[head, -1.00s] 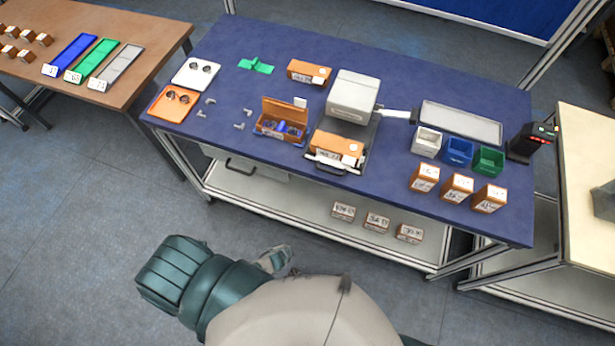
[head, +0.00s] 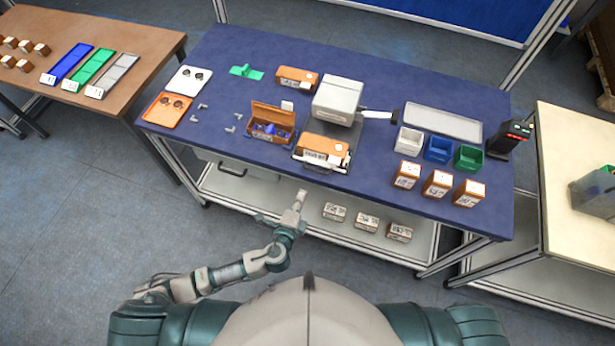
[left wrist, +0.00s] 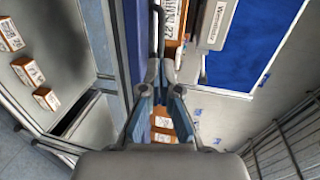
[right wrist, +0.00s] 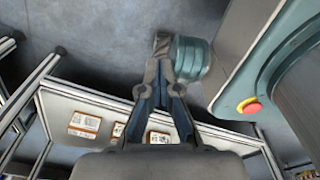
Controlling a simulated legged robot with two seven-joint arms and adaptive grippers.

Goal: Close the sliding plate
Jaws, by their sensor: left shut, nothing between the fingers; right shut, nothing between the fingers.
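The sliding plate (head: 346,163) sticks out at the front of the grey-white device (head: 338,98) on the blue table, near its front edge. An orange box with a white label (head: 324,150) lies on it. Its dark handle (head: 316,171) faces me and also shows in the left wrist view (left wrist: 158,30). My left gripper (head: 302,193) is shut and empty, just in front of the table's edge near the handle. In the left wrist view its fingertips (left wrist: 161,76) look apart from the handle. My right gripper (right wrist: 160,66) is shut and empty, away from the plate.
An open orange box with blue parts (head: 270,124) stands left of the plate. Bins (head: 438,149) and small boxes (head: 437,184) stand to the right. Several boxes (head: 366,222) lie on the lower shelf. The table's front edge lies close to my left gripper.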

